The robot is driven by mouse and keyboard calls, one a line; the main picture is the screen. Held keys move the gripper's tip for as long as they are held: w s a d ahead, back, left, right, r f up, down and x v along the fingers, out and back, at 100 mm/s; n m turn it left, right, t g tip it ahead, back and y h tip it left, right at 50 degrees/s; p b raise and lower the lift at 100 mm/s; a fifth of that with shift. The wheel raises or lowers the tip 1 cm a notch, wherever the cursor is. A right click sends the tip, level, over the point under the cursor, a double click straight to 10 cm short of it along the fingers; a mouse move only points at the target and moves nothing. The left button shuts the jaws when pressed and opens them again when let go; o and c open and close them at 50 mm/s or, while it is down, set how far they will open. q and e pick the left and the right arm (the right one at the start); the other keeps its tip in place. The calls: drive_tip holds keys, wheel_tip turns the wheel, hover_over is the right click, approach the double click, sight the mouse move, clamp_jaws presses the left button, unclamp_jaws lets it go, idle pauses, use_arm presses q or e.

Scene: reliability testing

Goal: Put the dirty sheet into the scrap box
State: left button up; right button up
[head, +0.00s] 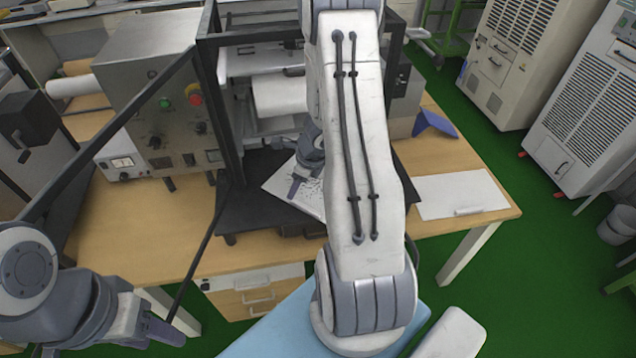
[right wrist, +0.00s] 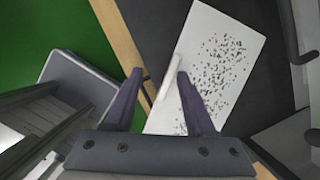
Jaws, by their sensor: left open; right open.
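The dirty sheet (right wrist: 228,50) is white with many dark specks. It lies on a black platform in the right wrist view; in the head view a part of it (head: 277,186) shows, the rest hidden behind my right arm. My right gripper (right wrist: 159,74) is open over the sheet's near edge, with a raised white strip (right wrist: 168,82) between its fingertips. I cannot tell whether they touch it. My left gripper (head: 160,333) is open and empty at the lower left, away from the sheet. I cannot identify the scrap box for certain.
The black platform (head: 235,213) stands within a dark frame on the wooden table (head: 150,235). A control box with red and green buttons (head: 165,110) is left of it. A clean white sheet (head: 460,192) lies on the right, near a blue object (head: 434,124). A grey bin (head: 616,226) stands far right.

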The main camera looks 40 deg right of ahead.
drive_tip(key=s+d+f+m, duration=0.2)
drive_tip(key=s+d+m, duration=0.1)
drive_tip(key=d, duration=0.1)
drive_tip(key=b, duration=0.2)
hover_over(306, 207)
drive_tip(key=s, duration=0.2)
drive_tip(key=shift+g+h, duration=0.3)
drive_tip(key=f, duration=0.3)
drive_tip(key=d+f, duration=0.1)
drive_tip(key=shift+w+f, duration=0.2)
drive_tip(key=shift+f, duration=0.15)
drive_tip(key=shift+a+x, duration=0.2)
drive_tip(key=shift+x, duration=2.5)
use_arm(q)
drive_tip(key=shift+f, duration=0.95)
use_arm(e)
drive_tip(key=shift+s, duration=0.1)
clamp_jaws()
